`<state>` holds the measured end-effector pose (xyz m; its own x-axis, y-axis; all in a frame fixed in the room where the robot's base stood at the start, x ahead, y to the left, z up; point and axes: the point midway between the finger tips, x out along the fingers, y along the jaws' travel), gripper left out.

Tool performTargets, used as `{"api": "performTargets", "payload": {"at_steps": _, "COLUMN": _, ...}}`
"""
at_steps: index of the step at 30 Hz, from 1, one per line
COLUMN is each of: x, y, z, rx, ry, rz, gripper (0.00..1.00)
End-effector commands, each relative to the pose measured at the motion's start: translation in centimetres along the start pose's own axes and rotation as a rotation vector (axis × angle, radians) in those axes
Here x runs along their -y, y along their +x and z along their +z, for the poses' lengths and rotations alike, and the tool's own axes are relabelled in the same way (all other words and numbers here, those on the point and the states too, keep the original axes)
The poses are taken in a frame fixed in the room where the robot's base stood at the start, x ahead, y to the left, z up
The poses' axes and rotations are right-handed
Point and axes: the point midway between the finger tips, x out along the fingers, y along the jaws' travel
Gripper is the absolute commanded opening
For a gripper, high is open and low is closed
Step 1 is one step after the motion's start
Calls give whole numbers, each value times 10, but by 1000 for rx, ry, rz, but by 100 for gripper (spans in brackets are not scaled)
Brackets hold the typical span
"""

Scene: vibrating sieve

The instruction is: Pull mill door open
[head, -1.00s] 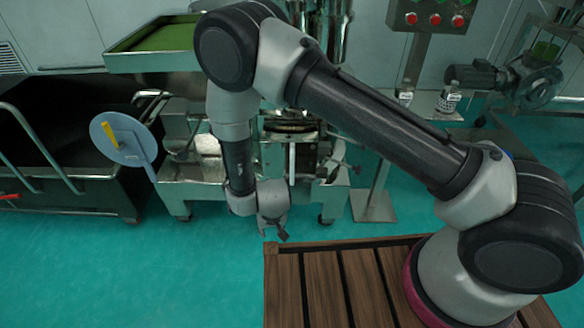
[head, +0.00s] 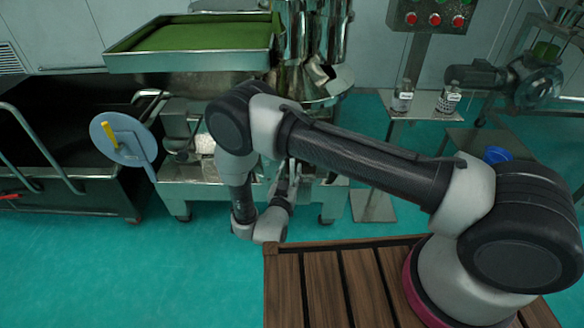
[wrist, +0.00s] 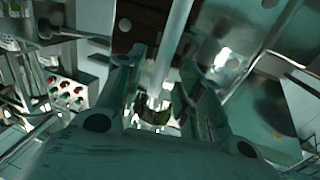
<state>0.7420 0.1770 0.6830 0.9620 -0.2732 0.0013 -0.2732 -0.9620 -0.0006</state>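A round grey-blue disc (head: 118,140) with a yellow handle (head: 108,133) stands at the left in the head view, on a flat arm beside the metal machine. I cannot tell for sure whether this disc is the mill door. My gripper (head: 288,180) is well to the right of the disc, in front of the machine's lower middle, partly hidden against the metal parts. In the wrist view my gripper (wrist: 160,65) has its two fingers apart. A pale upright bar (wrist: 170,45) shows between them; I cannot tell whether they touch it.
A green-bottomed tray (head: 190,64) tops the metal machine. A dark cart (head: 65,185) stands at the left. A control box with red buttons (head: 432,18) and two small bottles on a stand (head: 448,98) are at the right. Floor (head: 130,275) is clear at the front left.

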Motion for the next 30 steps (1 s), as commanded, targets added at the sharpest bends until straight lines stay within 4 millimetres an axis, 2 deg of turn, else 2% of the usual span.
{"api": "performTargets", "payload": {"at_steps": 3, "x": -1, "y": 17, "z": 0, "rx": 1, "ry": 0, "rz": 2, "gripper": 36}}
{"api": "performTargets", "payload": {"at_steps": 6, "x": 0, "y": 26, "z": 0, "rx": 1, "ry": 0, "rz": 0, "gripper": 36}}
{"api": "performTargets", "payload": {"at_steps": 15, "x": 0, "y": 30, "z": 0, "rx": 1, "ry": -1, "rz": -2, "gripper": 36}}
{"api": "performTargets", "payload": {"at_steps": 16, "x": 0, "y": 30, "z": 0, "rx": 1, "ry": -1, "rz": -2, "gripper": 34}}
{"api": "performTargets", "payload": {"at_steps": 21, "x": 0, "y": 30, "z": 0, "rx": 1, "ry": -1, "rz": -2, "gripper": 4}}
{"api": "performTargets", "payload": {"at_steps": 22, "x": 0, "y": 30, "z": 0, "rx": 1, "ry": -1, "rz": -2, "gripper": 0}}
{"api": "performTargets", "payload": {"at_steps": 30, "x": 1, "y": 29, "z": 0, "rx": 1, "ry": 0, "rz": 1, "gripper": 0}}
